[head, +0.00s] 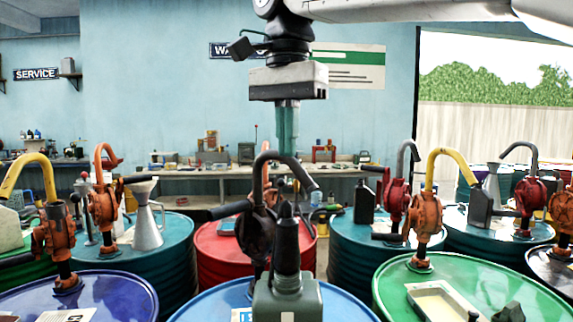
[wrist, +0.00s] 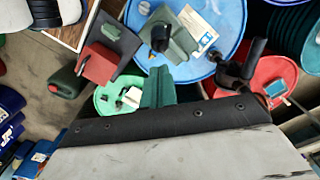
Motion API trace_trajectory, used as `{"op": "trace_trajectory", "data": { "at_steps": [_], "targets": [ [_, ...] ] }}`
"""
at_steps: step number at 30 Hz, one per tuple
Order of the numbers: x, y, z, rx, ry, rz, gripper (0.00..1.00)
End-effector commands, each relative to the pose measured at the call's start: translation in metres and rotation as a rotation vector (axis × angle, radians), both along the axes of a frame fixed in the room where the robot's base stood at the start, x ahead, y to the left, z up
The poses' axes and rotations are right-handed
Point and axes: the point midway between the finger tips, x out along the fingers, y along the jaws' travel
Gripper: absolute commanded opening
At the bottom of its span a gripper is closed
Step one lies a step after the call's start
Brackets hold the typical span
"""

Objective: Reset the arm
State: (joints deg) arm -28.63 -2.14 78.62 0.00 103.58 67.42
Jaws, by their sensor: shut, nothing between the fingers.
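My gripper (head: 288,152) hangs pointing down from my arm at the upper middle of the head view. Its two teal fingers are together with nothing between them; they also show in the wrist view (wrist: 158,72). In the head view the fingertips appear right by the curved spout of a dark hand pump (head: 262,215); I cannot tell the gap in depth. The pump stands at a blue drum (head: 205,302), with a dark green oil can (head: 287,295) in front. The wrist view shows the blue drum (wrist: 226,15) and the can (wrist: 176,38) beyond the fingers.
A red drum (head: 215,250) stands behind, with teal drums (head: 175,255) and a green drum (head: 510,292) to the sides. Several orange and red pumps rise from the drums. A metal jug (head: 147,222) stands at left. A workbench (head: 220,172) lines the back wall.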

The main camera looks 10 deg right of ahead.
Motion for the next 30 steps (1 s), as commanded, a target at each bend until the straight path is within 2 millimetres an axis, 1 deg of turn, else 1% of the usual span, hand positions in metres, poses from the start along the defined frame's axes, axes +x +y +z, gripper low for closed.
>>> {"op": "trace_trajectory", "data": {
  "at_steps": [2, 4, 5, 8, 9, 11, 12, 14, 15, 17, 18, 21, 24, 27, 30],
  "targets": [
    [-0.002, -0.005, 0.002, 0.001, -0.002, 0.007, 0.00],
    [-0.007, -0.019, -0.004, 0.002, -0.005, 0.032, 0.00],
    [-0.010, -0.027, -0.009, 0.004, -0.010, 0.048, 0.00],
    [-0.029, -0.064, -0.037, 0.008, -0.023, 0.130, 0.00],
    [-0.039, -0.081, -0.052, 0.007, -0.030, 0.171, 0.00],
    [-0.057, -0.106, -0.078, 0.007, -0.043, 0.238, 0.00],
    [-0.070, -0.122, -0.096, 0.006, -0.052, 0.281, 0.00],
    [-0.090, -0.143, -0.126, 0.002, -0.064, 0.348, 0.00],
    [-0.105, -0.155, -0.146, -0.002, -0.073, 0.391, 0.00],
    [-0.125, -0.171, -0.177, -0.009, -0.083, 0.455, 0.00],
    [-0.138, -0.180, -0.197, -0.014, -0.089, 0.493, 0.00],
    [-0.166, -0.196, -0.240, -0.026, -0.101, 0.576, 0.00],
    [-0.185, -0.204, -0.269, -0.035, -0.108, 0.633, 0.00],
    [-0.194, -0.208, -0.284, -0.041, -0.110, 0.665, 0.00],
    [-0.196, -0.209, -0.289, -0.042, -0.112, 0.675, 0.00]
  ]
}}
